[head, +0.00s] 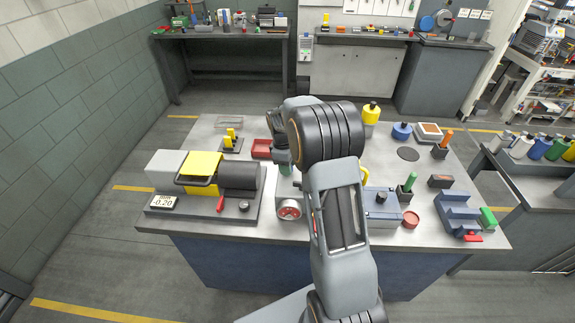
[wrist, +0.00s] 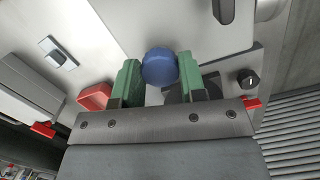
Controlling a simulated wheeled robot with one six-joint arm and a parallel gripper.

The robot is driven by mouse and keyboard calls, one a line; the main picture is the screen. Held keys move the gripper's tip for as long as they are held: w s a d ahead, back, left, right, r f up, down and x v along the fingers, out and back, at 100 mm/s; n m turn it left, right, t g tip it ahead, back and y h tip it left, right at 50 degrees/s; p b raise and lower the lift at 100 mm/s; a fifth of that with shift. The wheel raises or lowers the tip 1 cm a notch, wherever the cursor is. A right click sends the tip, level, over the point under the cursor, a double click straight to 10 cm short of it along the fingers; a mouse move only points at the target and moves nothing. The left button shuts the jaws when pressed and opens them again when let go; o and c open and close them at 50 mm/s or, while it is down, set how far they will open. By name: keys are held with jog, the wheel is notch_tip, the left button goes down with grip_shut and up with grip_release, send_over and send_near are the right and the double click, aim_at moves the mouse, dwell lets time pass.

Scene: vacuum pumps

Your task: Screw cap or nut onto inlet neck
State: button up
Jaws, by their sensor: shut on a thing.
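My gripper, with green finger pads, is shut on a blue round cap (wrist: 159,67) in the wrist view (wrist: 158,75). The cap sits between both pads. In the head view my gripper (head: 284,158) is mostly hidden behind my own arm, above the middle of the bench near a white unit with a red dial (head: 289,210). The cap is not visible there. I cannot make out the inlet neck, nor whether the cap touches one.
On the bench (head: 205,128), a pump with a yellow block (head: 199,166) and black cylinder (head: 239,176) stands left. A red tray (head: 262,149) lies behind my gripper. A blue pot (head: 402,131), green-handled holder (head: 406,190) and stepped blue block (head: 457,213) stand right.

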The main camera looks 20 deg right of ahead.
jog(key=shift+f+b, duration=0.5)
jog(key=shift+f, duration=0.2)
dwell(0.3)
jog(key=m, duration=0.2)
jog(key=shift+r+m, duration=0.1)
jog(key=shift+m, duration=0.2)
jog(key=m, duration=0.4)
jog(key=shift+y, duration=0.4)
jog(key=m, duration=0.7)
jog(key=shift+y, duration=0.4)
jog(key=m, duration=0.3)
jog(key=shift+m, duration=0.3)
jog(key=m, duration=0.3)
jog(key=shift+m+y, duration=0.3)
jog(key=shift+m, duration=0.1)
jog(key=m+t, duration=0.1)
jog(key=m, duration=0.5)
jog(key=shift+m+p, duration=0.3)
jog(key=shift+p, duration=0.05)
